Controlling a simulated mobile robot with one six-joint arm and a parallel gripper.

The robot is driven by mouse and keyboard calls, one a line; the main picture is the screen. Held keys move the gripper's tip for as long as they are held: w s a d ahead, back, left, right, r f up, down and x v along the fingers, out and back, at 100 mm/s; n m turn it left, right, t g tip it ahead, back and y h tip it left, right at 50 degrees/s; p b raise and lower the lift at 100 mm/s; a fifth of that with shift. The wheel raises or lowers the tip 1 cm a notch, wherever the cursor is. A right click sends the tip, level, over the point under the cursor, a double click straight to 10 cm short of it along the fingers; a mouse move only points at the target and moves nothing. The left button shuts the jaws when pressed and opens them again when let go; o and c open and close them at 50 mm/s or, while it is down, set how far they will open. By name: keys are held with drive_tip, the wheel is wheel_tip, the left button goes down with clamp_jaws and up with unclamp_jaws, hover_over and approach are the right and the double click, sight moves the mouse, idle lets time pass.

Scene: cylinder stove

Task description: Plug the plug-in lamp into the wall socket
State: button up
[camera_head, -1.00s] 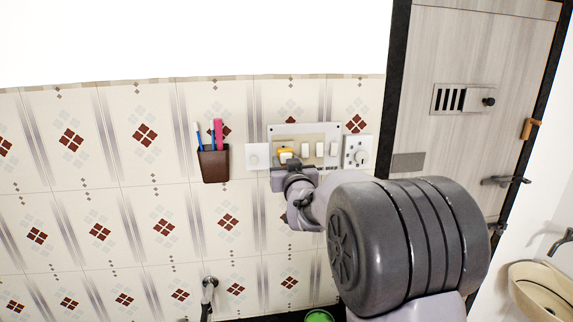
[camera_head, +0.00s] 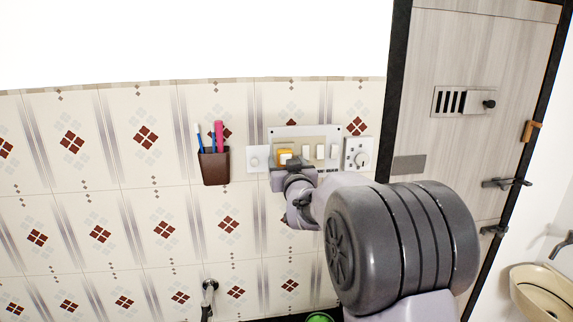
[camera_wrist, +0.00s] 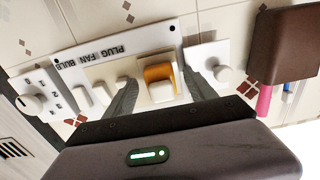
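The plug-in lamp, a small orange and white block (camera_head: 286,155), is at the left part of the wall socket panel (camera_head: 333,130). In the wrist view the lamp (camera_wrist: 159,84) sits between my two fingers, against the panel, with a gap on each side. My gripper (camera_wrist: 160,92) is open around it; its fingertips are close to the panel. In the head view my gripper (camera_head: 289,168) is mostly hidden by my wrist. The socket holes are hidden behind the lamp, so I cannot tell how deep it sits.
White switches (camera_head: 320,152) and a dial (camera_head: 361,154) are right of the lamp. A round knob (camera_head: 255,161) and a brown toothbrush cup (camera_head: 215,167) are to the left. A grey door (camera_head: 455,65) stands at the right. The tiled wall below is mostly clear.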

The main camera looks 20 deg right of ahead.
drive_tip(key=s+a+b, duration=0.3)
drive_tip(key=s, duration=1.4)
drive_tip(key=shift+a, duration=0.2)
